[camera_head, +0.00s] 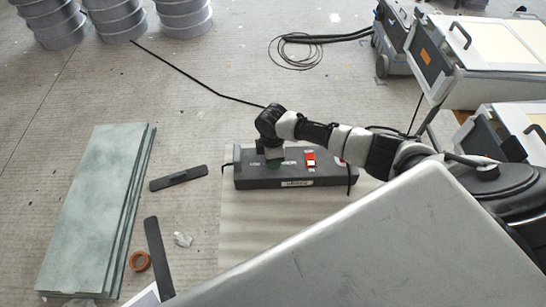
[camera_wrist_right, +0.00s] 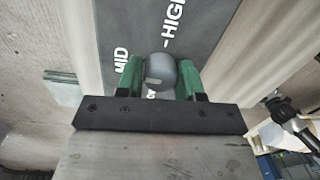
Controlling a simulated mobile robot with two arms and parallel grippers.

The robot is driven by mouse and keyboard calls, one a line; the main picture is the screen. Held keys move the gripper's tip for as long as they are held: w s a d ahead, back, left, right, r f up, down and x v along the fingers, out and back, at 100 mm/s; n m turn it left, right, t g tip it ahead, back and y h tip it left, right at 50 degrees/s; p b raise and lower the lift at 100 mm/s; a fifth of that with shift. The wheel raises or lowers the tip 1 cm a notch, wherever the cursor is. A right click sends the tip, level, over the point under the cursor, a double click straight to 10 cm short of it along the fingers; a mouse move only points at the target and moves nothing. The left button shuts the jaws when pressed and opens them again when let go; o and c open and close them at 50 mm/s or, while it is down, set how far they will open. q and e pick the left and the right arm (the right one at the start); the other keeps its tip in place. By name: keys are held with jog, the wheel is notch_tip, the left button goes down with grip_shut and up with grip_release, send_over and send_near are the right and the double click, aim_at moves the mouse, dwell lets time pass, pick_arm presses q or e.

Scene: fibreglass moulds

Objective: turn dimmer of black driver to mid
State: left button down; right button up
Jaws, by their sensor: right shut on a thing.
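The black driver (camera_head: 325,182) is a long dark box lying on a pale board, with white lettering and a red-and-white switch (camera_head: 310,161) on top. My right gripper (camera_head: 273,158) reaches down onto its top, left of the switch. In the right wrist view the green fingers of my right gripper (camera_wrist_right: 170,82) are shut on the round grey dimmer knob (camera_wrist_right: 160,70), one on each side. The words MID and HIGH show on the driver's face (camera_wrist_right: 130,30) beside the knob. A pointer mark on the knob cannot be made out. My left gripper is not in view.
Greenish sheets (camera_head: 95,205) are stacked at the left. Dark flat strips (camera_head: 178,178), an orange ring (camera_head: 139,261) and a crumpled scrap (camera_head: 183,239) lie between them and the driver. Grey ribbed drums (camera_head: 115,18) stand at the back; wheeled cases (camera_head: 480,45) stand at the right.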

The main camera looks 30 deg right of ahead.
jog(key=shift+n, duration=0.5)
jog(key=o, duration=0.9)
jog(key=shift+r, duration=0.1)
jog(key=r, duration=1)
jog(key=shift+w+r+b, duration=0.3)
jog(key=shift+r+b, duration=0.05)
